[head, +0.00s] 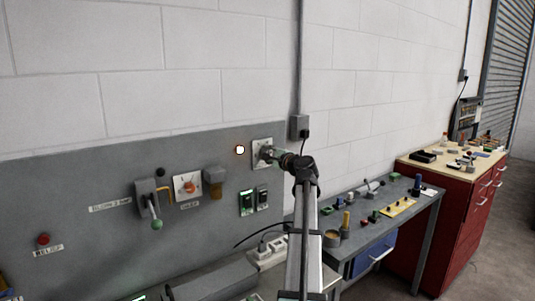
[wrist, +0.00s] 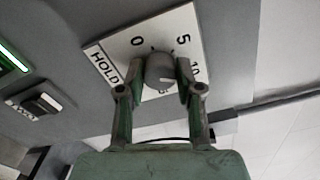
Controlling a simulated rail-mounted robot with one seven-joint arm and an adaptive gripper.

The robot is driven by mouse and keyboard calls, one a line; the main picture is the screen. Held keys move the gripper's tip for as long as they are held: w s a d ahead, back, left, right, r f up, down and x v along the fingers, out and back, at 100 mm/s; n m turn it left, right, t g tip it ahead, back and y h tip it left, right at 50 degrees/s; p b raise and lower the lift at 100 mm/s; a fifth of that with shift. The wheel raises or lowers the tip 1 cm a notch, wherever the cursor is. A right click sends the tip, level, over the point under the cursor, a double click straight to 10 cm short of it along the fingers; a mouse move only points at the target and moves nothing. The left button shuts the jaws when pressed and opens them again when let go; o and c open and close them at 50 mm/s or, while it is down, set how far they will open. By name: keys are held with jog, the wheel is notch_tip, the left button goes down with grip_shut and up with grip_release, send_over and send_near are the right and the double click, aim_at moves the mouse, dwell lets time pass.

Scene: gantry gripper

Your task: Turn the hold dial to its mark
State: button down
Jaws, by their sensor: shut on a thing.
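The hold dial is a grey round knob (wrist: 160,72) on a white plate (wrist: 118,44) marked HOLD, with 0, 5 and 10 around it, in the wrist view. My gripper (wrist: 160,82) is shut on the knob, one finger on each side. In the head view my gripper (head: 279,157) reaches the white plate (head: 262,146) on the grey panel, and it hides most of the knob. A separate mark on the scale cannot be told.
A lit round lamp (head: 240,150) is left of the plate. Two rocker switches (head: 247,202) sit below it, one glowing green. An orange dial (head: 188,186) and a green-tipped lever (head: 155,222) are further left. A bench (head: 424,205) with small parts stands at right.

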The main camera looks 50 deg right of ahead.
jog(key=shift+r, duration=0.1)
jog(key=c, duration=0.8)
grip_release()
jog(key=shift+o, duration=0.2)
jog(key=shift+s, duration=0.1)
jog(key=v, duration=1.2)
